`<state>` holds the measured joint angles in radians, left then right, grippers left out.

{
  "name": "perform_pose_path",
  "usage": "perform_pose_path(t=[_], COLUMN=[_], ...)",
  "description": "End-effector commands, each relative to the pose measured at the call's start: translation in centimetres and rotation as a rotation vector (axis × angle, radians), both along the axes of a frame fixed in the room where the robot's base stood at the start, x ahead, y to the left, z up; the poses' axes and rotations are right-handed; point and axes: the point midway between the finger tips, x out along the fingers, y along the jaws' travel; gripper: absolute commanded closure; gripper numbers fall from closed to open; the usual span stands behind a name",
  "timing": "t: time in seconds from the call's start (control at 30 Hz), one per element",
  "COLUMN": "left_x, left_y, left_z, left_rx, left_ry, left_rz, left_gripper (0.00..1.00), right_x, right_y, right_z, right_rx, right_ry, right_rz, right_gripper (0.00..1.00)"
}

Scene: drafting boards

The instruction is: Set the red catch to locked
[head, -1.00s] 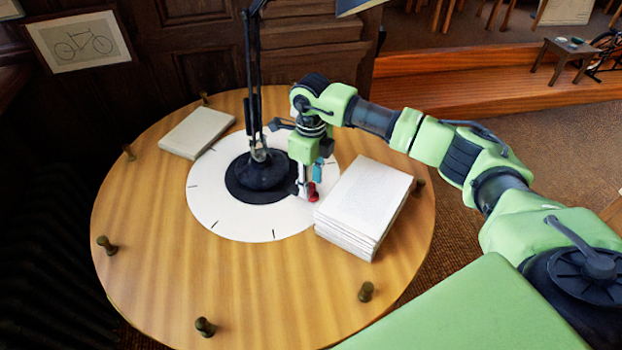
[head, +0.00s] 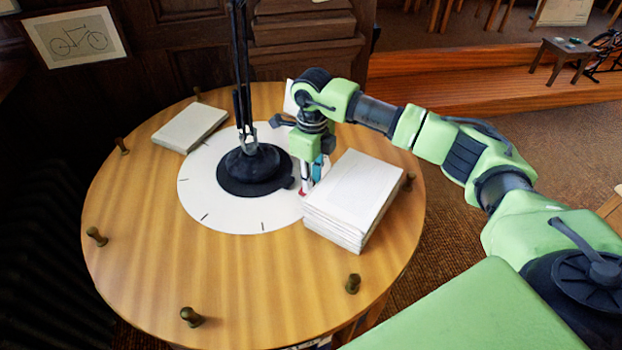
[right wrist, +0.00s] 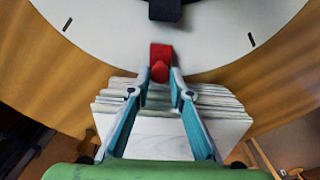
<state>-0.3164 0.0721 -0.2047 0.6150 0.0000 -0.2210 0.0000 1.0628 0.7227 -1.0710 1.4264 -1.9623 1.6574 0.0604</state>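The red catch (right wrist: 160,58) sits at the edge of the white disc (right wrist: 215,35) in the right wrist view. In the head view only a small red bit of the catch (head: 302,193) shows beside my fingers. My right gripper (head: 306,188) points down there, between the lamp base and the paper stack. In the wrist view its two fingertips (right wrist: 161,74) close in on both sides of the catch's knob, with no clear gap. I see no lock marking. My left gripper is not in view.
A stack of white paper (head: 350,200) stands close to the right of my gripper. The black lamp base (head: 252,172) is to its left. A flat pad (head: 190,127) lies at the back left. Several pegs stand around the wooden tabletop (head: 130,220), whose front left is clear.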

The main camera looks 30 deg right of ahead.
Motion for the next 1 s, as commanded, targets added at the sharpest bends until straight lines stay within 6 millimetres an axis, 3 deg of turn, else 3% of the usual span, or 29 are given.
perform_pose_path(t=[0.27,0.47,1.0], left_x=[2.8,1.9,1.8], left_y=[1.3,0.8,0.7], left_z=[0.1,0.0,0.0], left_rx=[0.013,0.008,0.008], left_ry=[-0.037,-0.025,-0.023], left_rz=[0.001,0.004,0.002], left_gripper=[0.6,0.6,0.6], right_x=[0.0,0.1,0.1], right_y=[0.0,0.0,-0.1], right_z=[-0.2,0.5,10.5], right_rx=[0.0,0.002,0.0], right_ry=[0.0,-0.005,-0.004], right_rz=[-0.001,0.0,-0.003], right_gripper=[0.66,0.66,0.66])
